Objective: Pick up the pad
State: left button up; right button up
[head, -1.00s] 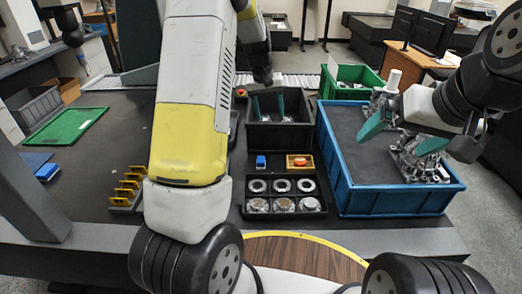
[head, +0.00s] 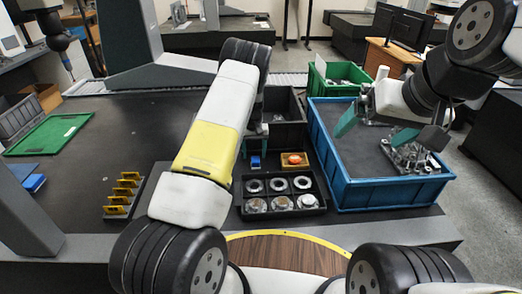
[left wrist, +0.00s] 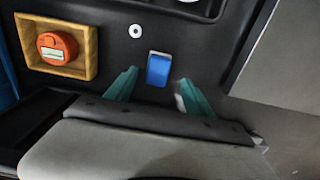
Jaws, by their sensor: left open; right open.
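A small blue block (head: 255,161), which may be the pad, lies on the dark table beside a small wooden tray (head: 283,167). It also shows in the left wrist view (left wrist: 159,68). My left gripper (head: 255,140), partly hidden by my arm, is above and behind it in the head view. In the left wrist view its teal fingers (left wrist: 157,84) are open, one to each side of the block's near end; I cannot tell whether they touch it. My right gripper (head: 376,129) is open over the large blue crate (head: 385,196), near metal parts (head: 412,157).
The wooden tray holds an orange round piece (head: 294,159). A black tray (head: 318,205) of metal rings stands in front, a dark bin (head: 290,137) behind. A white washer (left wrist: 135,31) lies near the block. Yellow pieces (head: 124,190) stand in a rack at left.

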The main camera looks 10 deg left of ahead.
aim_at(256, 159)
pick_arm(q)
jog(key=f, duration=0.4)
jog(key=shift+s+d+f, duration=0.1)
jog(key=shift+s+d, duration=0.05)
jog(key=shift+d, duration=0.1)
grip_shut()
jog(key=shift+r, duration=5.05)
